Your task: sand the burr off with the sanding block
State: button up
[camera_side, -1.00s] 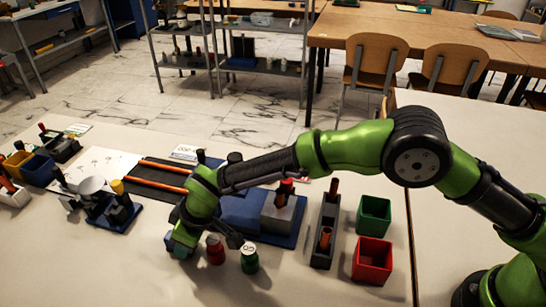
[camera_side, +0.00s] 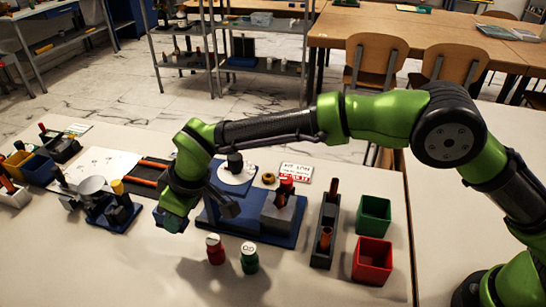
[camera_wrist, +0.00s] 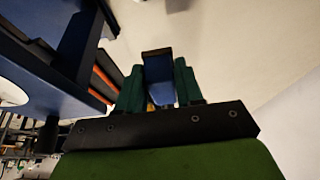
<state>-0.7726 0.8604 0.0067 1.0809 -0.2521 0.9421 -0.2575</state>
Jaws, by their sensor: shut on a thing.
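My gripper (camera_side: 172,221) hangs above the white table, left of the blue fixture plate, in the side view. In the wrist view my gripper (camera_wrist: 158,88) has its green fingers shut on a blue block with a dark end, which looks like the sanding block (camera_wrist: 159,72). A grey block (camera_side: 283,212) sits on the blue fixture plate (camera_side: 262,238) with a red part on top. I cannot make out a burr on it.
A red jar (camera_side: 215,250) and a green jar (camera_side: 249,258) stand in front of the plate. A dark rack (camera_side: 325,235), a green bin (camera_side: 374,215) and a red bin (camera_side: 372,262) stand right. A blue stand (camera_side: 112,213) is left. The front table is clear.

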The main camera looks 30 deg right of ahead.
notch_tip(320, 180, up, 13)
jog(key=s+d, duration=0.2)
jog(key=d, duration=1.7)
jog(key=shift+s+d+f, duration=0.4)
jog(key=shift+d+f, duration=0.15)
jog(key=shift+f, duration=1.05)
jog(key=shift+s+d+f, duration=0.45)
jog(key=shift+d+f, duration=0.15)
jog(key=shift+f, duration=1)
jog(key=shift+s+d+f, duration=0.4)
jog(key=shift+d+f, duration=0.15)
jog(key=shift+f, duration=1.05)
jog(key=shift+f, duration=0.6)
jog(key=shift+w+a, duration=0.15)
